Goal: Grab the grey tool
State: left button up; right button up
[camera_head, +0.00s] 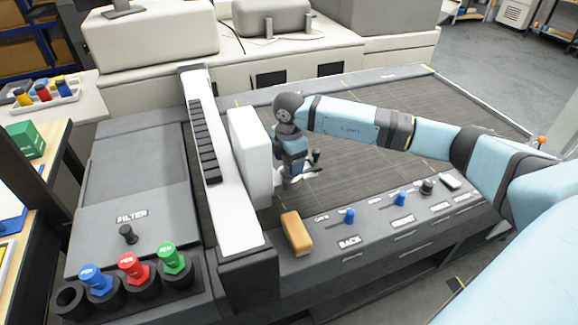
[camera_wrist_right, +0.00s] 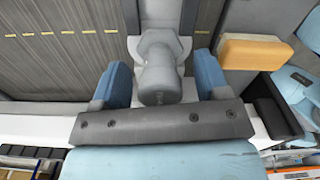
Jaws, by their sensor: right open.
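The grey tool (camera_wrist_right: 160,50) shows in the right wrist view. It has a hexagonal part and a rounder knob. It lies between the two blue fingers of my right gripper (camera_wrist_right: 161,88), with a small gap on each side. The fingers are open and do not visibly touch it. In the head view my right gripper (camera_head: 292,181) is low at the front of the dark slatted bed, just right of the white upright block. There the tool cannot be told apart from the gripper. My left gripper is not in view.
A tan block (camera_head: 296,234) sits on the front control panel near the gripper; it also shows in the wrist view (camera_wrist_right: 252,52). The white block (camera_head: 250,155) stands close on the left. Blue (camera_head: 97,281), red (camera_head: 137,269) and green (camera_head: 171,258) tools stand in a dark holder beside an empty slot.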

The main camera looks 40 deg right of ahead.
jog(key=c, duration=1)
jog(key=shift+r, duration=0.15)
